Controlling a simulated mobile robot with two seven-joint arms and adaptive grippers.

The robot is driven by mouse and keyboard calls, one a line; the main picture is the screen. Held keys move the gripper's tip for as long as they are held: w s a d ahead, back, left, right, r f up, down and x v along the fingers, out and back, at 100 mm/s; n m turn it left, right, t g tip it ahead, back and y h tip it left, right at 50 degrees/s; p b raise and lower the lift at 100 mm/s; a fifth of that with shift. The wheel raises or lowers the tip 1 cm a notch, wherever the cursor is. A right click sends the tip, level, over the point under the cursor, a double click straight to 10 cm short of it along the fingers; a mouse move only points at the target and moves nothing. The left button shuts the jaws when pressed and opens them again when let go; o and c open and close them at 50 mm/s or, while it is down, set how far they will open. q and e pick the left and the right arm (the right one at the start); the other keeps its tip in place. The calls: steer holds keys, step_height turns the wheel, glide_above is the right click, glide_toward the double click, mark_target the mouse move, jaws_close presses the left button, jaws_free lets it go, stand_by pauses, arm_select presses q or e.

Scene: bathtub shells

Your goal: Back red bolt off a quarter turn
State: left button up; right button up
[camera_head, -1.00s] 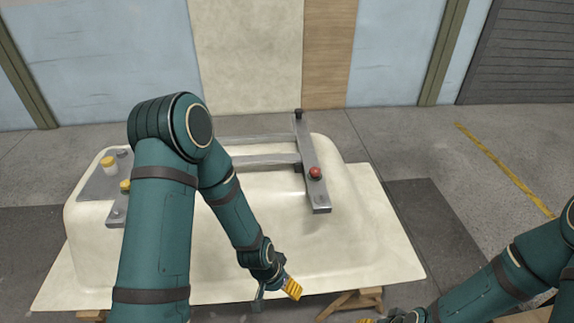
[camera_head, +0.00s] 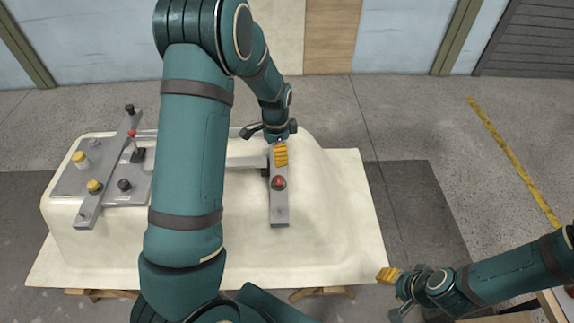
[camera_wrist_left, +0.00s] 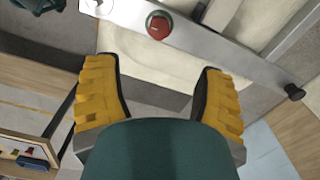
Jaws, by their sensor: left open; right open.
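A red bolt (camera_head: 278,182) with a domed head sits on the right grey crossbar (camera_head: 279,213) of the white tub shell (camera_head: 335,215). In the left wrist view the red bolt (camera_wrist_left: 158,27) stands on the bar, ringed by a dark collar, beyond the fingertips. My left gripper (camera_head: 268,147) is over the far part of that bar, just behind the bolt. Its yellow fingers are apart with nothing between them, as the left wrist view (camera_wrist_left: 158,72) shows. My right gripper (camera_head: 394,292) is open and empty beyond the shell's near right corner.
A grey plate (camera_head: 67,181) and the left crossbar (camera_head: 110,172) carry yellow and black knobs and a smaller red-topped piece (camera_head: 132,133). A black knob (camera_wrist_left: 294,92) marks the right bar's end.

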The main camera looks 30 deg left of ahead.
mark_target(279, 179)
arm_select(q)
step_height(279, 179, down, 14)
steer(key=shift+d+r, duration=0.1)
stand_by(0.5)
steer(key=c, duration=1.2)
